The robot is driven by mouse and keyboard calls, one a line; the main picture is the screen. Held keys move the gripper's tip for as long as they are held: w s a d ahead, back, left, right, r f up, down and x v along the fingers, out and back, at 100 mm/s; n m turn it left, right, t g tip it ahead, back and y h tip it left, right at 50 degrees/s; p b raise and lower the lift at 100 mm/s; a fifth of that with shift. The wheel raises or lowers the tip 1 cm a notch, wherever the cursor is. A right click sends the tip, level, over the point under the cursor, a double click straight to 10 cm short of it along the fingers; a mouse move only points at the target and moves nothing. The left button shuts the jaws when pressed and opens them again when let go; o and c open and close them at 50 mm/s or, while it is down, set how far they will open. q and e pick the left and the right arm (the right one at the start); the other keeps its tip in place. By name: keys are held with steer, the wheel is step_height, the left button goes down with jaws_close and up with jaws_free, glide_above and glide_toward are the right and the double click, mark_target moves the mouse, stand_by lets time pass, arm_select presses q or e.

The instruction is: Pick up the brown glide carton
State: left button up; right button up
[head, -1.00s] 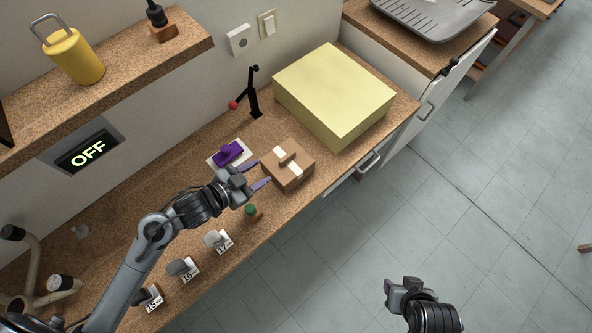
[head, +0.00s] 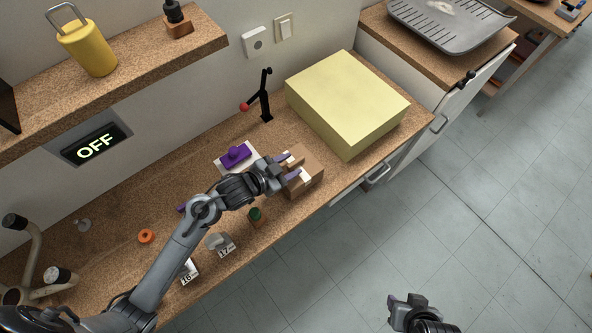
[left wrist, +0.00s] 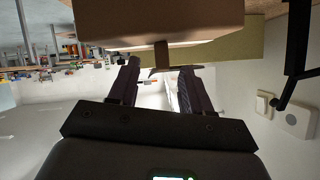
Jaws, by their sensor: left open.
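The brown glide carton (head: 312,179) is a small box with a white band and a raised brown tab on top, standing on the cork-coloured counter near its front edge. My left gripper (head: 288,165) is open over the carton's top, its purple-grey fingers one on either side of the tab area. In the left wrist view the carton (left wrist: 160,18) fills the top, and its tab (left wrist: 161,56) sits between the spread fingers of my left gripper (left wrist: 158,72). Contact cannot be told. My right gripper (head: 407,302) is at the bottom, over the floor, away from the counter.
A large pale yellow box (head: 345,100) stands just behind and right of the carton. The shelf (head: 150,70) overhangs at left.

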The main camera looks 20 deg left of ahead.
arm_select(q)
steer(key=shift+w+d+f, duration=0.2)
steer(key=shift+w+f, duration=0.05)
steer(key=shift+w, duration=0.25)
steer(key=shift+c, duration=0.5)
jaws_close()
stand_by(0.6)
